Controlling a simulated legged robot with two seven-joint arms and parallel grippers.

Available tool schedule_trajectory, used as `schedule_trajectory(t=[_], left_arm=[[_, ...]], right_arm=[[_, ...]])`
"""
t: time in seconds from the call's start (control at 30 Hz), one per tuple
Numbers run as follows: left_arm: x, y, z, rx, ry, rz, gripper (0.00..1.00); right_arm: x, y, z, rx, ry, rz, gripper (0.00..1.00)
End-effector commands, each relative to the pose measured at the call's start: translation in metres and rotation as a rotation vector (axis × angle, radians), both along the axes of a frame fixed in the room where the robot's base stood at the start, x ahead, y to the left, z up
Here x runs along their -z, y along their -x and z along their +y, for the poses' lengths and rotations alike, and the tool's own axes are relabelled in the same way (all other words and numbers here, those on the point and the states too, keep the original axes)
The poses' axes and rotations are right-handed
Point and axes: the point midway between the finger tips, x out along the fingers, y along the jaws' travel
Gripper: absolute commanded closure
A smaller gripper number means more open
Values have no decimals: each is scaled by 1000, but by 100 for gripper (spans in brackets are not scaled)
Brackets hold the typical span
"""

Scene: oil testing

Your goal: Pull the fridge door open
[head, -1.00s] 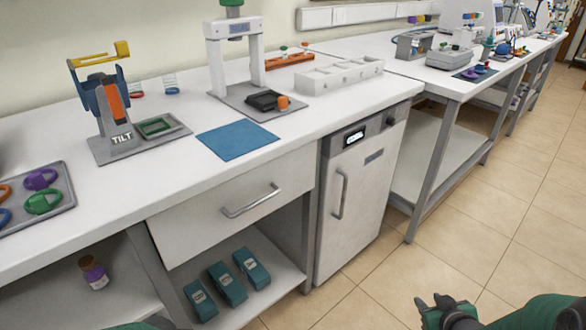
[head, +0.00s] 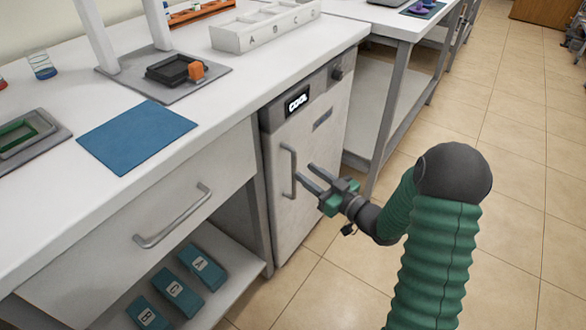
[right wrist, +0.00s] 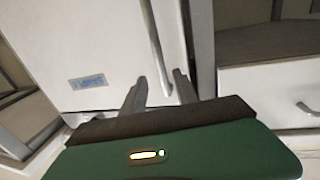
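The white fridge (head: 322,150) stands under the bench with its door shut and a lit display reading COOL. Its vertical grey handle (head: 289,172) is on the left side of the door. My right gripper (head: 304,178) is open, its two fingers pointing at the handle from the right. In the right wrist view the handle (right wrist: 158,40) runs down to between the two spread fingertips (right wrist: 160,80). I cannot tell whether they touch it, and they are not closed on it. My left gripper is not in view.
A drawer with a handle (head: 175,222) is left of the fridge, above a shelf with several teal boxes (head: 178,290). A blue mat (head: 137,135) and a white divided tray (head: 262,28) are on the bench. The tiled floor (head: 515,190) is clear.

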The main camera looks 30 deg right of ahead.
Motion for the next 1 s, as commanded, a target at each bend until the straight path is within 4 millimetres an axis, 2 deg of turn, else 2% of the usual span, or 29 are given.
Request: schedule_trajectory(t=[0.03, 0.1, 0.23, 0.37, 0.6, 0.87, 1.0], left_arm=[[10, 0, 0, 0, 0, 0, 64], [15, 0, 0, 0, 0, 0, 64], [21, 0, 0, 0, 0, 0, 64], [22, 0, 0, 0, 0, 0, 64], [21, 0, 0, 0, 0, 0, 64], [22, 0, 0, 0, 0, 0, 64], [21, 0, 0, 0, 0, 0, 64]], right_arm=[[4, -13, 4, -4, 3, -3, 64], [3, -28, 7, -3, 3, -3, 64], [1, -49, 12, -2, 4, -2, 64], [0, -58, 12, 0, 1, -1, 64], [-1, -59, 12, 0, 0, 0, 64], [-1, -58, 12, 1, 0, 0, 98], [-1, -58, 12, 1, 0, 0, 100]])
